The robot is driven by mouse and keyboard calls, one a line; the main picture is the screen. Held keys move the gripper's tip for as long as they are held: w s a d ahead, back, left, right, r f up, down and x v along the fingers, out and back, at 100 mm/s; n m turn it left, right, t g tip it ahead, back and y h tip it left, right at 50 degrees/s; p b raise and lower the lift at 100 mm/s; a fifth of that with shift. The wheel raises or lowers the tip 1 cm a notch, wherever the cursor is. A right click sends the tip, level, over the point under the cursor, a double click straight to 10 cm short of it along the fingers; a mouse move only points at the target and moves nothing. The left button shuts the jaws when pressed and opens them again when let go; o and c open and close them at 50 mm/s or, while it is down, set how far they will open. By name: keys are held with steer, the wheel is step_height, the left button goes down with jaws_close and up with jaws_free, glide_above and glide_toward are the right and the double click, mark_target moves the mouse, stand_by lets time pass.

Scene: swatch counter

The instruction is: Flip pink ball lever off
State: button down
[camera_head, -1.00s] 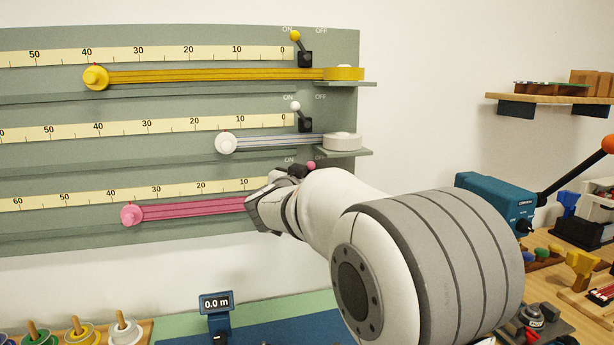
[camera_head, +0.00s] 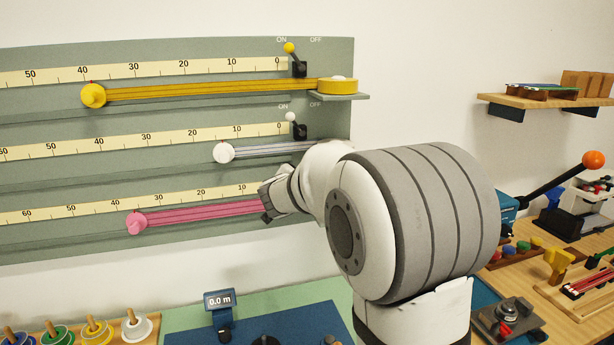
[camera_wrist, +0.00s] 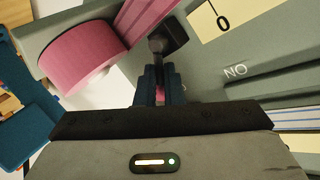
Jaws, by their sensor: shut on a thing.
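The pink ball lever rises from a small black base (camera_wrist: 172,34) in the wrist view. Its pink ball (camera_wrist: 160,94) shows between the dark blue fingers of my gripper (camera_wrist: 158,73), which is shut on it. The stem runs from the base toward the fingers, leaning slightly left in that view, away from an upside-down ON label (camera_wrist: 235,72). The pink ribbon roll (camera_wrist: 80,52) is left of the lever. In the head view my arm hides the lever and my fingertips; the pink ribbon (camera_head: 200,214) ends at my wrist.
Above on the grey-green board (camera_head: 50,160) are a yellow ball lever (camera_head: 290,48) and a white ball lever (camera_head: 291,118), each leaning left toward ON. A teal machine with an orange-knobbed handle (camera_head: 592,159) stands at the right. A wooden shelf (camera_head: 545,102) is on the wall.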

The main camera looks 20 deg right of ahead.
steer(key=shift+r, duration=0.15)
steer(key=c, duration=1.6)
jaws_free()
steer(key=shift+o, duration=0.2)
steer(key=v, duration=0.7)
steer(key=shift+s, duration=0.35)
steer(key=shift+a, duration=0.25)
steer(key=s+a+f+n+g+y, duration=0.2)
steer(key=s+a+f+n+y, duration=0.4)
steer(key=s+a+n+y, duration=0.45)
steer(key=s+d+f+n+g+h, duration=0.1)
steer(key=s+d+f+g, duration=0.2)
steer(key=s, duration=0.7)
steer(key=s+d+f+n+g+h, duration=0.1)
steer(key=s+d+f+g, duration=0.2)
steer(key=s+f, duration=0.3)
steer(key=s+g, duration=0.1)
steer(key=s, duration=0.3)
steer(key=shift+f+g, duration=0.3)
steer(key=shift+g, duration=0.1)
